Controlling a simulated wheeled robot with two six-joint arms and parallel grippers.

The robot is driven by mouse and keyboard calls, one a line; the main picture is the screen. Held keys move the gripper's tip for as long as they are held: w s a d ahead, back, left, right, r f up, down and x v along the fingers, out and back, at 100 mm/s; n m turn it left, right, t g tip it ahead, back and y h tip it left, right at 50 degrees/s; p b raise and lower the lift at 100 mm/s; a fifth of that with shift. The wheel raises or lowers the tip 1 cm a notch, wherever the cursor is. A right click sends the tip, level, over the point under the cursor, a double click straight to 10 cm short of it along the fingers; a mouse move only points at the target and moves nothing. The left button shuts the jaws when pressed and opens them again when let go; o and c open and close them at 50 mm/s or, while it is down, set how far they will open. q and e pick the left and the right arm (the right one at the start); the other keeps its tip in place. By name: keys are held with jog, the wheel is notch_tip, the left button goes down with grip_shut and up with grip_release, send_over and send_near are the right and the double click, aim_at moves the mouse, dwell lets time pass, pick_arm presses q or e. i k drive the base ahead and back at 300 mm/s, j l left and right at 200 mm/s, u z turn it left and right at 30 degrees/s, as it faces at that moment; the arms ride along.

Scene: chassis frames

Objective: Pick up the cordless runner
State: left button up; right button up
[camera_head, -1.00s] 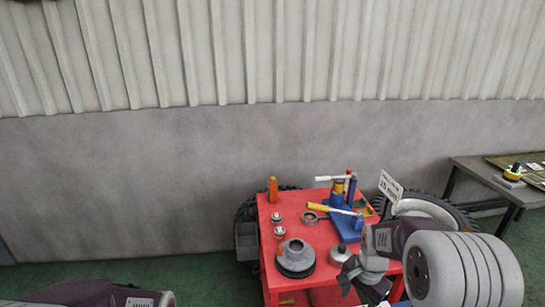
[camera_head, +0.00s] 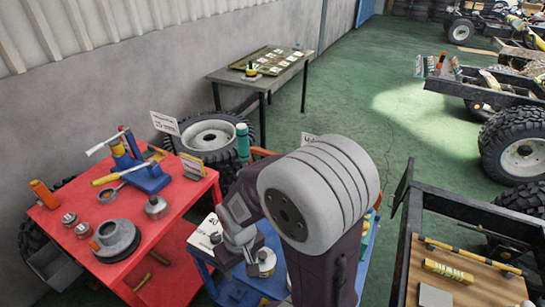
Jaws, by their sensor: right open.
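I cannot pick out the cordless runner for certain in the head view; my right arm covers much of the blue cart (camera_head: 229,289). My right gripper (camera_head: 233,243) is over the blue cart's left part, open, with nothing seen between its fingers. The bulky pale end of my right arm hides what lies behind it. A teal cylinder (camera_head: 243,142) stands upright behind the cart area, apart from the gripper. My left gripper is out of view.
A red cart (camera_head: 174,230) at left carries a blue vise (camera_head: 150,178), an orange cylinder (camera_head: 44,194) and a grey hub (camera_head: 117,238). A table (camera_head: 225,76) stands by the wall. A dark-framed bench (camera_head: 399,262) is close on the right. Green floor is open beyond.

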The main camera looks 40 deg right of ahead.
aim_at(243, 137)
jog(key=z, duration=1.15)
